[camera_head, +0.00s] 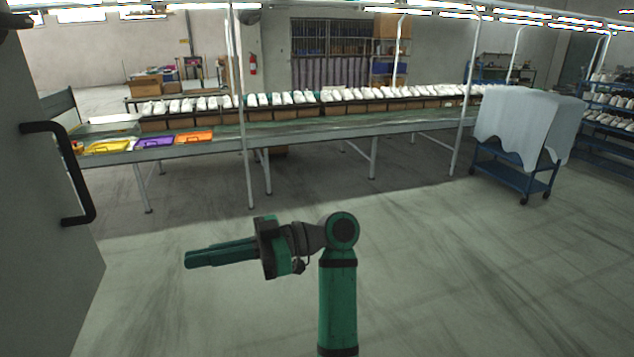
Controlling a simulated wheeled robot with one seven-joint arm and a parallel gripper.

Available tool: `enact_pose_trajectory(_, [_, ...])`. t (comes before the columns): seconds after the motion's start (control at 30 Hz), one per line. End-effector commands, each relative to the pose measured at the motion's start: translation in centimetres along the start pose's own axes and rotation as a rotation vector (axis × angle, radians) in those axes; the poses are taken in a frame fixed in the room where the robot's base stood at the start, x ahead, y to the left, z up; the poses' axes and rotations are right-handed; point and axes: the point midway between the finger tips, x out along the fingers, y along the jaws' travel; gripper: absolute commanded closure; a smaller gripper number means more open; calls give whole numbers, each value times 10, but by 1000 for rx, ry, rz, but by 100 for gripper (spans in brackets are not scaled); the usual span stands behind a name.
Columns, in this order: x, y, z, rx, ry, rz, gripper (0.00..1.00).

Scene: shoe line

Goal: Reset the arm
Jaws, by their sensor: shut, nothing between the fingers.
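My arm (338,290) rises from the bottom of the head view and bends to the left at its top joint. My gripper (192,259) points left, about level, over open floor. Its green fingers lie close together and nothing shows between them. It touches nothing and is well in front of the long shoe line.
A long conveyor table (300,134) crosses the back with rows of white shoes (285,98) on it. Yellow (108,147), purple (154,142) and orange (194,137) trays lie at its left. A covered blue cart (512,174) stands right. A grey panel with a black handle (78,180) is close at left.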

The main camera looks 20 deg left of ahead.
Motion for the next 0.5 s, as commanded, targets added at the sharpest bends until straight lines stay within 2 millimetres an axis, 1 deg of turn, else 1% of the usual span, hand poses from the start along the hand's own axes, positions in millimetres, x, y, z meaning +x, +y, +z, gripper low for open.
enact_pose_trajectory(0.07, [4, 1, 2, 5, 2, -1, 100])
enact_pose_trajectory(0.13, [5, 4, 9, 22, 11, 18, 100])
enact_pose_trajectory(0.17, [5, 6, 14, 35, 17, 34, 100])
enact_pose_trajectory(0.23, [4, 14, 30, 74, 38, 87, 100])
enact_pose_trajectory(0.37, [-3, 32, 74, 178, 90, 235, 100])
enact_pose_trajectory(0.4, [-7, 37, 89, 210, 107, 287, 100])
enact_pose_trajectory(0.47, [-11, 43, 112, 259, 130, 361, 100])
enact_pose_trajectory(0.5, [-15, 47, 127, 289, 145, 412, 100])
